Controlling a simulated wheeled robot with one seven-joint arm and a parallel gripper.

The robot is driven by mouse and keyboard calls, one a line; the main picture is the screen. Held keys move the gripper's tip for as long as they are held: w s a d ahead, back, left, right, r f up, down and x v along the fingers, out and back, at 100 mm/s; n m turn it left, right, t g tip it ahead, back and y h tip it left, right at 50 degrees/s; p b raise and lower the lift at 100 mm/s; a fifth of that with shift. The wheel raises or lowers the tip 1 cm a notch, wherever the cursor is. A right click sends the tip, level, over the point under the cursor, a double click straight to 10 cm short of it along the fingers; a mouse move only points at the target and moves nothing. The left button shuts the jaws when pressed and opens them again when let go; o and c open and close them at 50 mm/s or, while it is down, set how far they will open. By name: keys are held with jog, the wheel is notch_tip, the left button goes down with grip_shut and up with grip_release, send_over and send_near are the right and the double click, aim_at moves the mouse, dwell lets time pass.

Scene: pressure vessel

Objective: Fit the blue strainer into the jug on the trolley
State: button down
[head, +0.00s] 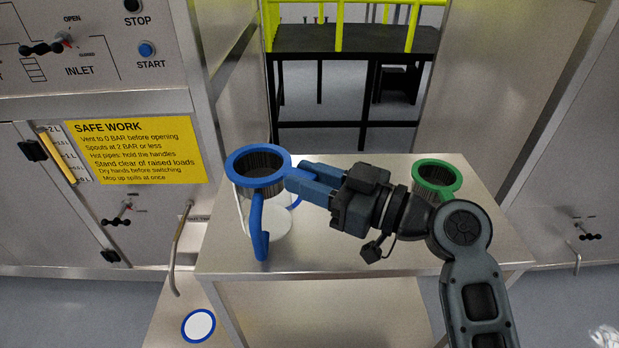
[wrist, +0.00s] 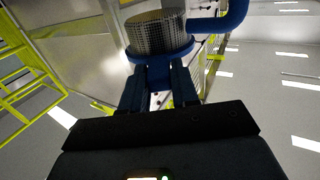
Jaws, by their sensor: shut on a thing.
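The blue strainer (head: 259,153) has a blue rim, a dark mesh cup and a blue handle (head: 258,228) hanging down. My gripper (head: 297,182) is shut on the right side of its rim. The wrist view also shows the strainer's mesh (wrist: 158,33) and rim just beyond my fingers (wrist: 160,85). A pale jug (head: 270,228) with a blue rim stands on the trolley (head: 350,240), behind and below the strainer in the head view. The strainer and my fingers hide much of the jug's rim. The strainer looks held above it; the exact gap is unclear.
A green-rimmed strainer or vessel (head: 437,176) stands at the trolley's right, partly behind my arm. A white disc with a blue rim (head: 198,326) lies lower, at front left. A bent metal pipe (head: 179,248) is left of the trolley. A control panel (head: 80,50) stands at left.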

jog(key=c, duration=0.8)
grip_release()
jog(key=shift+b+v, duration=0.6)
jog(key=shift+v, duration=3.3)
jog(key=shift+d, duration=0.1)
